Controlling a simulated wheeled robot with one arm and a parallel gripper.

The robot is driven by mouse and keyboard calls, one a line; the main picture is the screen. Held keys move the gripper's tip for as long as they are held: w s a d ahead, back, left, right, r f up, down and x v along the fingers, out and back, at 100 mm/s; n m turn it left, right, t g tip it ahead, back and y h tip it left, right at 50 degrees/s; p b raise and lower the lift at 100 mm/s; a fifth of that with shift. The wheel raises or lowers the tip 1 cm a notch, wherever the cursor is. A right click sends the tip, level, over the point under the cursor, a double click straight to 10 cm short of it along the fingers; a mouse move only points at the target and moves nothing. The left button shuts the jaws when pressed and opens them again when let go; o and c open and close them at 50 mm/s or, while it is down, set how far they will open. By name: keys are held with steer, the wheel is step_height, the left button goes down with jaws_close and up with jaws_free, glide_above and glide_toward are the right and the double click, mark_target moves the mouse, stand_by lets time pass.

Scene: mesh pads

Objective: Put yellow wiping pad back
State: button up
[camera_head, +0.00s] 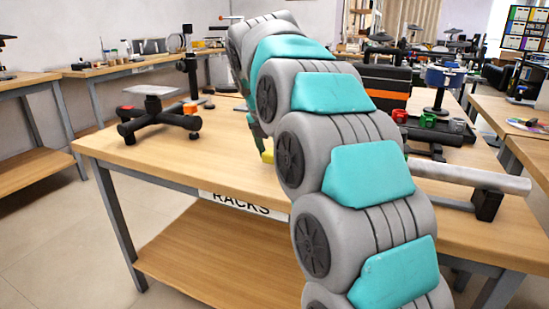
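A small yellow piece (267,156), which may be the yellow wiping pad, shows at the left edge of my arm, just above the wooden table top (225,168). Most of it is hidden behind the arm. The far end of my arm bends down behind its own grey and teal links. My gripper's fingers are hidden there, so I cannot tell whether they are open or shut, or whether they hold the yellow piece. I also cannot tell whether that piece touches the table.
A black stand with a grey plate (153,90) and an orange block (190,108) are on the table's left. A metal cylinder (470,175) lies across a dark support at right. A black-and-orange case (388,82) stands behind the arm. The front left tabletop is clear.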

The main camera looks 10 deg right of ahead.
step_height(320, 180, down, 2)
stand_by(0.4)
steer(key=o, duration=1.2)
steer(key=shift+o, duration=0.2)
steer(key=v, duration=1.2)
